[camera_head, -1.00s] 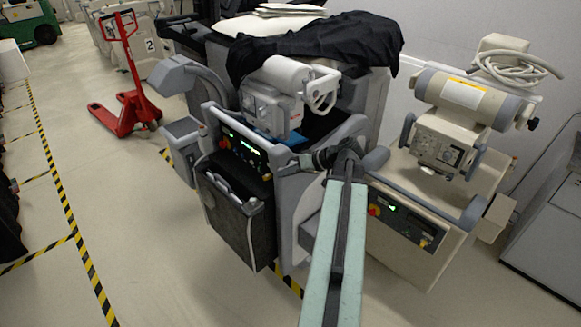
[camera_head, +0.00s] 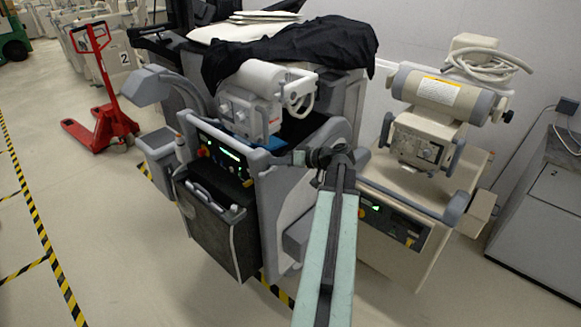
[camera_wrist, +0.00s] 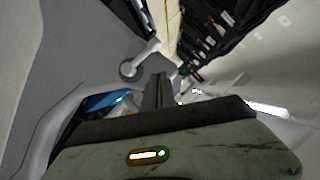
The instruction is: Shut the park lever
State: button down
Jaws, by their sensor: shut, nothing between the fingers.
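A small pale grey lever with a round pivot (camera_wrist: 131,70) shows in the wrist view on the cart's grey side panel, just left of and beyond my gripper (camera_wrist: 160,86). It looks like the park lever. In the head view my gripper (camera_head: 299,158) is at the right side of the middle grey cart (camera_head: 272,215), pointing left. It is shut and empty. I cannot tell whether its fingertips touch the cart or the lever. In the head view the lever is too small to make out for sure.
A beige cart (camera_head: 400,275) with a cylinder unit stands close on the right. A black cover (camera_head: 300,50) lies over the equipment behind. A red pallet jack (camera_head: 105,120) stands at the left. The floor at front left is clear, with striped tape.

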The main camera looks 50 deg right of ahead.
aim_at(264, 173)
jog(key=shift+w+a+f+b, duration=0.15)
jog(key=shift+a+f+b, duration=0.15)
jog(key=shift+f, duration=0.25)
jog(key=shift+w+a+f+b, duration=0.15)
jog(key=shift+a+f+b, duration=0.15)
jog(key=shift+f, duration=0.25)
jog(key=shift+w+a+f+b, duration=0.35)
jog(key=shift+a+f+b, duration=0.05)
jog(key=shift+f+b, duration=0.1)
jog(key=shift+a+f+b, duration=0.35)
jog(key=shift+f+b, duration=0.2)
jog(key=shift+b, duration=0.15)
jog(key=shift+r+p, duration=0.25)
jog(key=shift+p, duration=0.1)
jog(key=w+d+r+p+v, duration=0.1)
jog(key=r+p+v, duration=0.1)
jog(key=p+v, duration=0.5)
jog(key=v, duration=0.6)
jog(key=shift+d+r, duration=0.15)
jog(key=shift+r, duration=0.05)
